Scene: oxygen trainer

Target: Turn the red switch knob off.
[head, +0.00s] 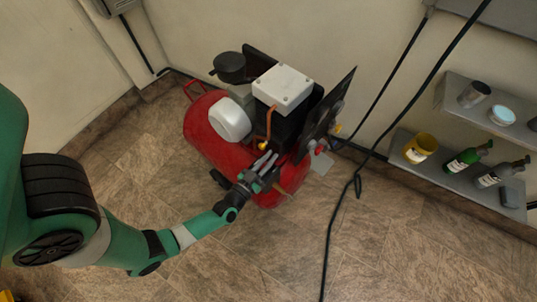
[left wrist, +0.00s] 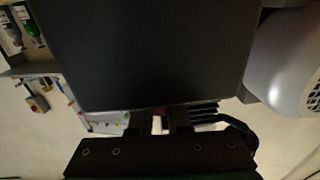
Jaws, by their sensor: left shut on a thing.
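The red switch knob (left wrist: 158,124) shows only as a small dark red patch between my left fingers in the left wrist view. It is mostly hidden by them and by a large dark surface. My left gripper (head: 265,163) is at the front of the red compressor (head: 205,138), beside its dark upper parts. The same gripper (left wrist: 158,120) appears in the left wrist view, shut on the knob. The knob's turn angle cannot be read. In the head view the knob is hidden. My right gripper is in neither view.
A black panel with gauges (head: 325,115) stands close to the right of my left gripper. A white box (head: 282,87) sits on top of the compressor. Black cables (head: 357,183) hang down to the right. Grey shelves (head: 480,180) hold bottles at the right. The front floor is mostly clear.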

